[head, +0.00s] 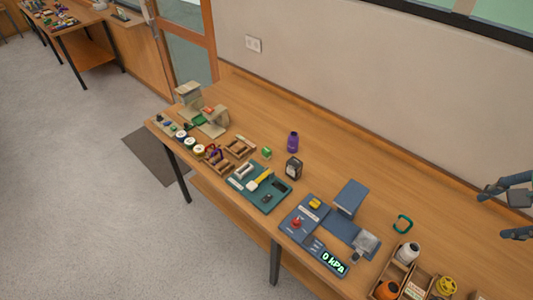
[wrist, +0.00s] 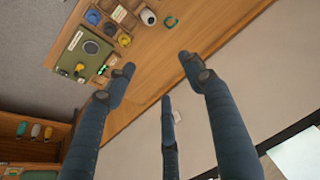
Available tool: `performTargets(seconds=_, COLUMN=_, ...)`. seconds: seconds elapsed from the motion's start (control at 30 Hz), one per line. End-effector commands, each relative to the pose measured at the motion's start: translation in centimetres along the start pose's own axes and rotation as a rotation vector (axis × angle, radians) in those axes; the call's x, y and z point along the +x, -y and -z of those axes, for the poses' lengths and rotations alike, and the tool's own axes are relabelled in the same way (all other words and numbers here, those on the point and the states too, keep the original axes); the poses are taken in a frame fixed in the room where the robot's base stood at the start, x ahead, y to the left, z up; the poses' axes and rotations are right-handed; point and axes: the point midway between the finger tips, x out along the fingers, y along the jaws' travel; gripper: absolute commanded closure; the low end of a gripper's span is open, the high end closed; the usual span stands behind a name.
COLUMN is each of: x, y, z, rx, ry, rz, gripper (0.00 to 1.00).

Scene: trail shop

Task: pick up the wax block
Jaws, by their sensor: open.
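I cannot tell for sure which thing is the wax block. A small green block (head: 266,152) stands on the bench in the head view, left of a dark box-like item (head: 293,168). A small yellow piece (head: 314,204) lies on a blue panel (head: 292,224) further right. My gripper (head: 494,214) is at the right edge of the head view, far from both. In the wrist view my gripper (wrist: 160,72) has its blue fingers spread, with nothing between them.
The long wooden bench (head: 345,150) runs along the wall. A purple bottle (head: 293,142) stands behind the small items. A teal mat (head: 270,205) holds tools. A teal ring (head: 403,223) and a crate with spools (head: 413,290) are at right. The bench's back strip is clear.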

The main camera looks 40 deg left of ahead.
Motion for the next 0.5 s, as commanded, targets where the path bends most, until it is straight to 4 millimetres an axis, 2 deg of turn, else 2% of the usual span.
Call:
performTargets(seconds=0.1, x=0.6, y=2.3, z=2.7, rx=0.002, ry=0.022, rz=0.009, gripper=0.47)
performTargets(seconds=0.5, x=3.7, y=10.8, z=10.2, rx=0.019, ry=0.089, rz=0.028, gripper=0.47)
